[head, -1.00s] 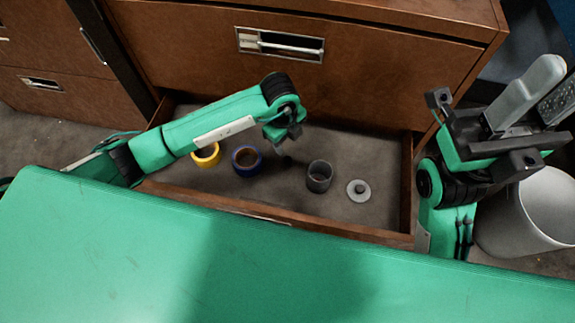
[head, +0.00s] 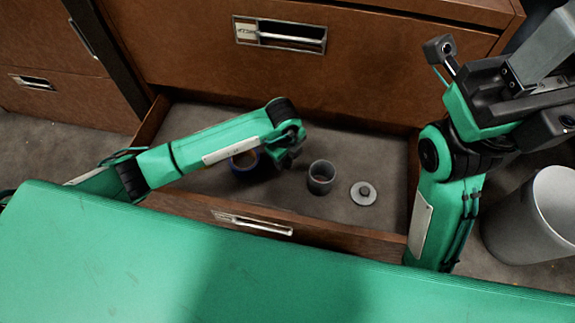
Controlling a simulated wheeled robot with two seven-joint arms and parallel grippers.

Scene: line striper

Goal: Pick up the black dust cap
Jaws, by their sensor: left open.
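A dark grey-black, cup-like cylinder (head: 321,177), which looks like the black dust cap, stands upright in the open drawer (head: 345,140), its hollow top facing up. My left gripper (head: 291,157) is open and empty, hanging over the drawer just left of the cap and apart from it. Its fingertips are small and dark and hard to make out. My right gripper (head: 548,58) is raised at the upper right, far from the cap, with its fingertips cut off by the frame edge.
A grey disc with a dark knob (head: 363,193) lies right of the cap. A blue ring (head: 243,163) is partly behind my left arm. The drawer's front wall (head: 330,232) and a green surface (head: 130,260) lie nearer me. A pale bin (head: 530,215) stands at right.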

